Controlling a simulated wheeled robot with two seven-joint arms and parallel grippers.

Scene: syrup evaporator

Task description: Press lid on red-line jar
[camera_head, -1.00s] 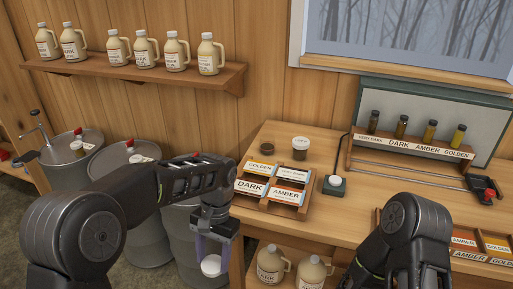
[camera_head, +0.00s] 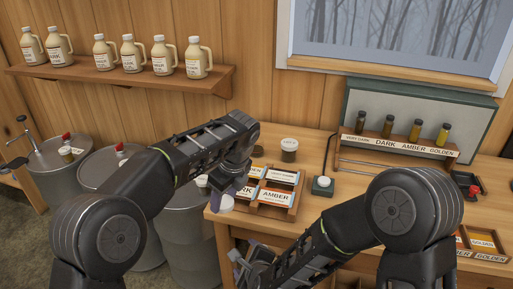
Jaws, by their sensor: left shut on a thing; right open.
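My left gripper (camera_head: 222,192) is over the left front edge of the bench, beside the label rack. It is shut on a small white round thing (camera_head: 226,204), perhaps a lid; the arm partly hides the grip. A small dark jar (camera_head: 289,150) stands upright on the bench behind the rack. I cannot make out a red line on it. My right gripper (camera_head: 240,264) is open and low, in front of the bench's front edge, apart from the jar.
A sample stand (camera_head: 398,146) is at the back right. Metal drums (camera_head: 62,178) stand left; jugs line the wall shelf (camera_head: 120,82).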

